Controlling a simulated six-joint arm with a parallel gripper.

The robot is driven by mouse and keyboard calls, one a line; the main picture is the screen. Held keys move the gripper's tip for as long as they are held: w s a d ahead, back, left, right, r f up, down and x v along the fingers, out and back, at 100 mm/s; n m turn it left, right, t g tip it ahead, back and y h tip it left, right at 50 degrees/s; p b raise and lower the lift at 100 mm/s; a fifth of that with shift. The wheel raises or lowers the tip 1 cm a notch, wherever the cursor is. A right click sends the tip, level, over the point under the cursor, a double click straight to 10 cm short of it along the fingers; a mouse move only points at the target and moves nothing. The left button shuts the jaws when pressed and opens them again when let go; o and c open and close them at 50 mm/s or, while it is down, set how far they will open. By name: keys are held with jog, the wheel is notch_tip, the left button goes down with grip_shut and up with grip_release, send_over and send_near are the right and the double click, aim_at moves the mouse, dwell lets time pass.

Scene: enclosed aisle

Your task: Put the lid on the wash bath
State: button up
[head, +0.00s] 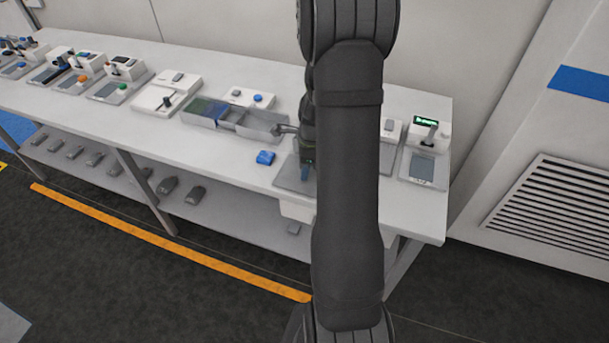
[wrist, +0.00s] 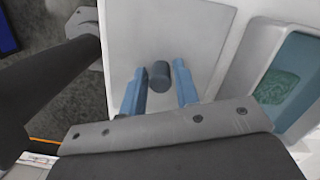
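A flat light grey plate with a dark round knob, which looks like the lid (wrist: 125,40), lies on the bench in the wrist view; the knob (wrist: 158,75) stands near its middle. In the head view the lid (head: 290,178) is partly hidden behind my arm. My gripper (wrist: 159,80) is open, its two blue fingers on either side of the knob with a gap at each side. It also shows low over the lid in the head view (head: 306,168). A pale open basin with teal contents, seemingly the wash bath (wrist: 272,85), is to the right in the wrist view. My arm appears to hide it in the head view.
A device with a green display (head: 427,121) stands at the bench's right end. Several other devices line the bench to the left. A lower shelf holds several dark items.

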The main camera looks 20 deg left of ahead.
grip_shut()
jog(key=shift+r, duration=0.45)
notch_tip(320, 180, up, 4)
jog(key=shift+d+f, duration=0.15)
jog(key=d+r, duration=0.6)
jog(key=d, duration=0.5)
jog(key=w+d+r+n, duration=0.1)
jog(key=w+d+n, duration=0.9)
jog(key=w, duration=0.3)
jog(key=shift+w+d+r+g+h, duration=0.3)
jog(key=shift+d+r+g+h, duration=0.05)
jog(key=shift+d+g+h, duration=0.05)
